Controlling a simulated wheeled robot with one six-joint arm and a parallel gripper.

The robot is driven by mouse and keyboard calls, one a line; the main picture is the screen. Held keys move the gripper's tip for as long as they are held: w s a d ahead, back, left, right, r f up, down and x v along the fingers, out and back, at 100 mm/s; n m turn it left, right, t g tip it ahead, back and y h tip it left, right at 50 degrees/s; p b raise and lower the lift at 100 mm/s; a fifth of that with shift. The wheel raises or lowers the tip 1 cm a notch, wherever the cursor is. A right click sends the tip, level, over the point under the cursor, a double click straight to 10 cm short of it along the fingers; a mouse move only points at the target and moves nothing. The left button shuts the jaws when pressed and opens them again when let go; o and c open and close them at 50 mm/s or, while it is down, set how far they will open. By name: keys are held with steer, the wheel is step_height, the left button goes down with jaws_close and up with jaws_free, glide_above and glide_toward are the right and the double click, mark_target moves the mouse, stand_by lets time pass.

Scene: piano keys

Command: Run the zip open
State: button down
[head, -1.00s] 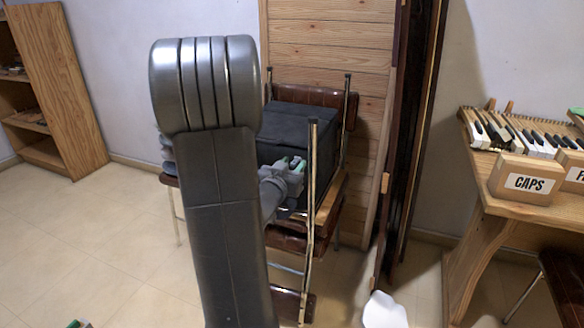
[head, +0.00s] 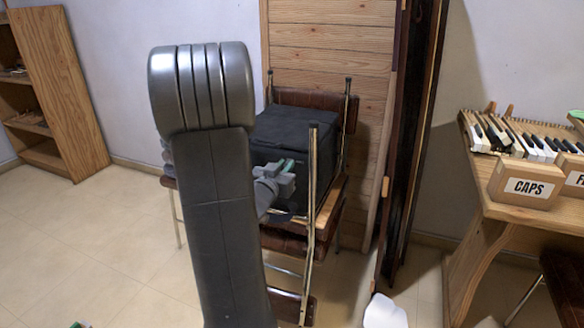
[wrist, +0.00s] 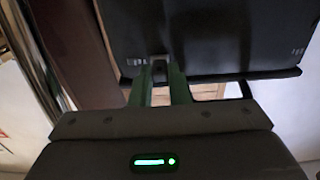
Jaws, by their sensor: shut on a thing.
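A black box-shaped bag (head: 292,128) sits on a chair, and its dark side also fills the upper part of the wrist view (wrist: 225,40). My gripper (head: 287,166) is at the bag's near side in the head view. In the wrist view its green fingers (wrist: 160,80) are shut on a small grey zip pull (wrist: 158,61) at the bag's edge. A dark rim runs along that edge to the right. My arm covers the bag's left part in the head view. How far the zip is open cannot be told.
The chair's metal post (head: 312,215) stands close to the right of my gripper. A wooden panel (head: 335,45) is behind the chair. A workbench (head: 490,195) with piano keys and a CAPS box (head: 526,187) is at the right.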

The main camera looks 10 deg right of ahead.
steer(key=w+a+p, duration=0.5)
steer(key=w+a, duration=0.4)
steer(key=a, duration=0.5)
steer(key=shift+w, duration=0.2)
steer(key=shift+r, duration=0.1)
steer(key=c, duration=1.4)
jaws_free()
steer(key=shift+w+a, duration=0.1)
steer(key=p+v, duration=0.1)
steer(key=v, duration=1.2)
steer(key=shift+s+a, duration=0.25)
steer(key=shift+s, duration=0.1)
steer(key=shift+w+d, duration=0.1)
